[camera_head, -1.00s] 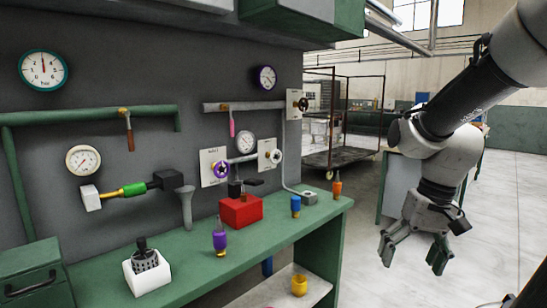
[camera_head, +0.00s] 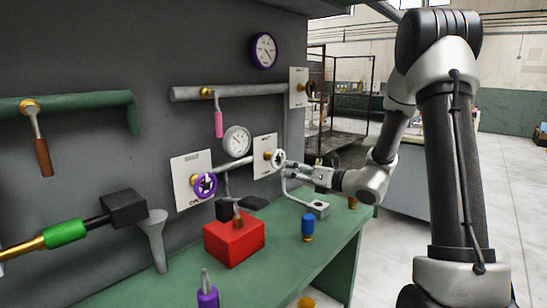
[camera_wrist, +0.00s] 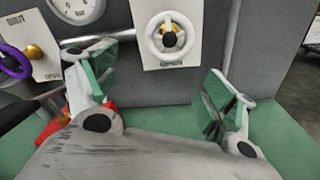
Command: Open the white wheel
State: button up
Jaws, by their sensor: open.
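The white wheel (camera_head: 278,159) is a small handwheel on a brass stem, on a white plate (camera_head: 263,150) fixed to the grey wall. In the wrist view the white wheel (camera_wrist: 169,37) faces me at the upper middle, with a dark hub and "OPEN" printed below it. My gripper (camera_head: 290,166) is in front of the wheel, close to it in the head view. In the wrist view my gripper (camera_wrist: 158,82) has its two green-padded fingers spread apart, with nothing between them. The wheel shows beyond and above the fingertips. I cannot tell whether they touch it.
A purple wheel (camera_head: 204,186) on its own plate is to the left, joined by a pale pipe. A gauge (camera_head: 237,140) hangs above.

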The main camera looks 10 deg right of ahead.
aim_at(279, 161)
jog(key=w+a+m, duration=0.1)
jog(key=w, duration=0.1)
jog(key=w+a+r, duration=0.1)
jog(key=w, duration=0.2)
jog(key=w+a+m+t, duration=0.1)
jog(key=w+a, duration=0.1)
jog(key=shift+w+r+m, duration=0.2)
jog(key=shift+r+m, duration=0.05)
jog(key=shift+m, duration=0.05)
jog(key=c, duration=1)
